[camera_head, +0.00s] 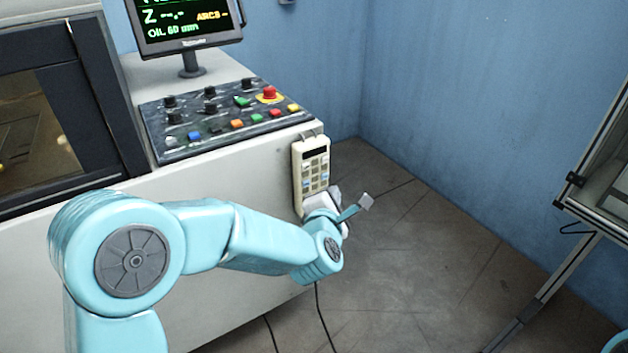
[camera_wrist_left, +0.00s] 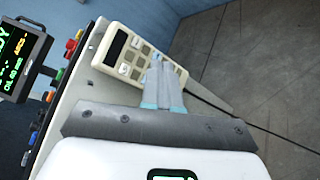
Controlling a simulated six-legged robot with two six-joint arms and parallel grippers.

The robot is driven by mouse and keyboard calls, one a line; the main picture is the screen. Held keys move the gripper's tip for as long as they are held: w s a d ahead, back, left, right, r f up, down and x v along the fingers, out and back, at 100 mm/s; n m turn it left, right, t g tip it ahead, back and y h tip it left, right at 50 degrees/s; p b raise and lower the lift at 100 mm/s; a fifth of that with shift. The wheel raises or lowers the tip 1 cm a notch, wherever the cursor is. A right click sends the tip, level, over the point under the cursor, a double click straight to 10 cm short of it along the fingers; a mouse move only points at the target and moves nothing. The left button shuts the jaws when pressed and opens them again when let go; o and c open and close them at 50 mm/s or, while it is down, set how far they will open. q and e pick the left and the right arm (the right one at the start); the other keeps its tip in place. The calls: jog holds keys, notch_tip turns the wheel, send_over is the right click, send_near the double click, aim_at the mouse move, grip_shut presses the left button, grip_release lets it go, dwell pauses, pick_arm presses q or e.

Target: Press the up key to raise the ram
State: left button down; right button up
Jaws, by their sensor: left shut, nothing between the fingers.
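A cream hand pendant (camera_head: 297,172) hangs upright on the right end of the machine's front face. It has a dark display (camera_head: 315,152) at the top and several small pale and bluish keys below. The markings are too small to tell which key is up. My left gripper (camera_head: 322,202) is at the pendant's lower part and hides its bottom keys. In the left wrist view, the shut, empty fingers (camera_wrist_left: 158,62) overlap the pendant's keypad (camera_wrist_left: 128,71). I cannot tell whether the tips touch a key. The ram does not show. My right gripper is out of view.
A sloped control panel (camera_head: 180,148) with coloured buttons and a red emergency stop (camera_head: 269,94) is above the pendant. A monitor (camera_head: 187,22) stands behind it. A dark cable (camera_head: 319,310) hangs below. The floor (camera_head: 420,240) to the right is clear up to a metal-framed table (camera_head: 585,160).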

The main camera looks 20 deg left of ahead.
aim_at(306, 167)
pick_arm(q)
jog(key=shift+d+f, duration=0.15)
jog(key=shift+d, duration=0.2)
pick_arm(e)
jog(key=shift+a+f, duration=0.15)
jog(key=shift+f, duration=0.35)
pick_arm(q)
jog(key=shift+w, duration=0.1)
jog(key=shift+w+a, duration=0.1)
jog(key=shift+w+a, duration=0.85)
jog(key=shift+a, duration=0.25)
jog(key=shift+w+a, duration=0.85)
jog(key=shift+a, duration=0.3)
jog(key=shift+w+a, duration=0.85)
jog(key=shift+a, duration=0.25)
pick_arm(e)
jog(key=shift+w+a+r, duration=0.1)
